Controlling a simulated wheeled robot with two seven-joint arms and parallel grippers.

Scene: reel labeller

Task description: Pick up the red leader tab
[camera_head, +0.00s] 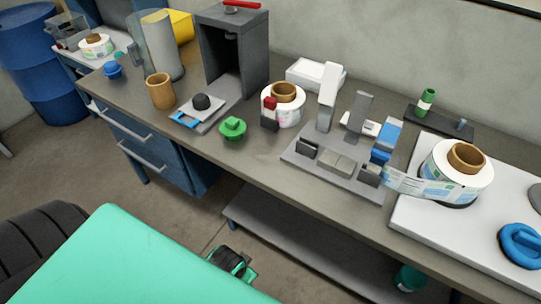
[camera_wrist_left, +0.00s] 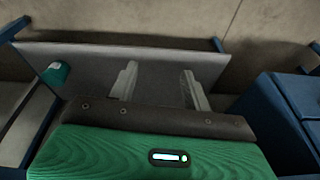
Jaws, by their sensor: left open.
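A small red piece (camera_head: 270,103), which looks like the red leader tab, stands upright at the left front of a white label reel (camera_head: 288,112) with a brown core. Its lower part is dark, and I cannot tell whether it touches the reel. My left gripper shows in the left wrist view (camera_wrist_left: 158,72), with two pale fingers apart and nothing between them. It is away from the bench top, over the lower shelf (camera_wrist_left: 90,58). The red tab is not in the left wrist view. My right gripper is not in view.
Beside the reel are a green knob (camera_head: 232,128), a grey fixture (camera_head: 330,175) with upright posts and a tall grey press (camera_head: 231,55). A larger label reel (camera_head: 440,160) stands at right. Blue drawers (camera_wrist_left: 275,115) flank the shelf. The bench's front strip is mostly clear.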

